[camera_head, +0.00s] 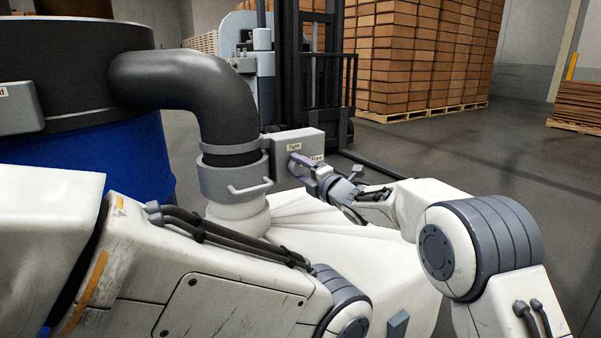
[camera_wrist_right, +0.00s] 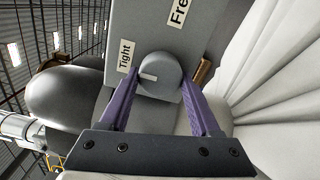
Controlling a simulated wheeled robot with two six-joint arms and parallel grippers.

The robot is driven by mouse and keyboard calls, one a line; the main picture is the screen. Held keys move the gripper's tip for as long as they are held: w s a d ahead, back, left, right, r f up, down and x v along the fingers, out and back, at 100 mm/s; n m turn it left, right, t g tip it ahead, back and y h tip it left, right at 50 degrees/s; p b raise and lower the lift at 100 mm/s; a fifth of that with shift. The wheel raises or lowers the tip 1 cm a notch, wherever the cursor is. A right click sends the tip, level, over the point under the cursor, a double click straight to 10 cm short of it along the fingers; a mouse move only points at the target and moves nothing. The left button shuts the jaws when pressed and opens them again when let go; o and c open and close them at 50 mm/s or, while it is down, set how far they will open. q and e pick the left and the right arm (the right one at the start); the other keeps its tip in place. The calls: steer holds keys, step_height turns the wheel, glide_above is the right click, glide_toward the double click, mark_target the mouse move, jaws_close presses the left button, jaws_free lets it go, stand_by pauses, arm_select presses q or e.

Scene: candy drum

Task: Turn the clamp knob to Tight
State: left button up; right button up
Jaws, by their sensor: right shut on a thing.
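The clamp box (camera_head: 284,151) is a grey block on the clamp around the pipe, with a "Tight" label (camera_head: 294,146) and a "Free" label (camera_head: 317,160). In the right wrist view, the round grey clamp knob (camera_wrist_right: 162,70) sits on the box face (camera_wrist_right: 150,28). Its white mark points left, toward the side of the "Tight" label (camera_wrist_right: 125,55); "Free" (camera_wrist_right: 180,10) is at upper right. My right gripper (camera_head: 300,163) is shut on the knob, one purple finger on each side. It hides the knob in the head view. My left gripper is not in view.
A dark bent pipe (camera_head: 190,82) runs from the blue drum (camera_head: 115,160) to the clamp collar (camera_head: 233,180). A white bag (camera_head: 325,235) hangs below the clamp. A forklift (camera_head: 310,75) and stacked boxes (camera_head: 420,50) stand behind, with open floor at right.

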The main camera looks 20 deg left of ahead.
steer(key=o, duration=1.4)
steer(key=p+v, duration=0.1)
steer(key=v, duration=0.9)
steer(key=shift+s+d, duration=0.15)
